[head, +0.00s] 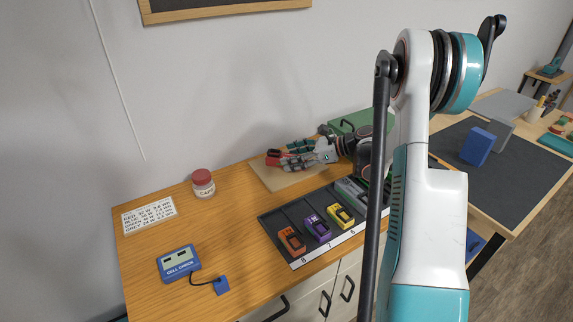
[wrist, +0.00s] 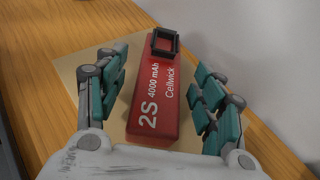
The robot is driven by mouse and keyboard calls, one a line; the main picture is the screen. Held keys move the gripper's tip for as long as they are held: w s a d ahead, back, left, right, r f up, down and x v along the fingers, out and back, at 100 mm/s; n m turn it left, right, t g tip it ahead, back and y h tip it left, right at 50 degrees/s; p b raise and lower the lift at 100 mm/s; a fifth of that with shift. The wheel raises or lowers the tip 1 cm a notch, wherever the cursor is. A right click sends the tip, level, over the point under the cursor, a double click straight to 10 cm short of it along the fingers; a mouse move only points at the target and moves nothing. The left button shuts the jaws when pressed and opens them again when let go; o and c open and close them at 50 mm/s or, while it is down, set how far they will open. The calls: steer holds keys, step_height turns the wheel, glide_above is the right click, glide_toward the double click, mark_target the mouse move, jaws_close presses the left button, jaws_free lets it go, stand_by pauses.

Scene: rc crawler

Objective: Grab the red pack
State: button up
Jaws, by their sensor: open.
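The red pack (wrist: 158,100) lies on a tan board (wrist: 68,72), between the fingers of my gripper (wrist: 163,88) in the wrist view. It is a long red block marked "2S 4000 mAh Cellwick", with a dark square loop at its far end. The fingers stand open on both sides of it, with a gap on each side. In the head view my gripper (head: 285,158) reaches in from the right over the board (head: 268,181). Only a small red part of the pack (head: 272,154) shows there, by the fingertips.
A jar (head: 203,184) with a red lid, a label card (head: 149,215) and a blue cell checker (head: 179,263) are to the left. A green case (head: 350,122) stands behind, near the wall.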

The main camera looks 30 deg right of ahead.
steer(key=shift+w+a+f, duration=0.1)
steer(key=shift+w+a, duration=0.05)
jaws_close()
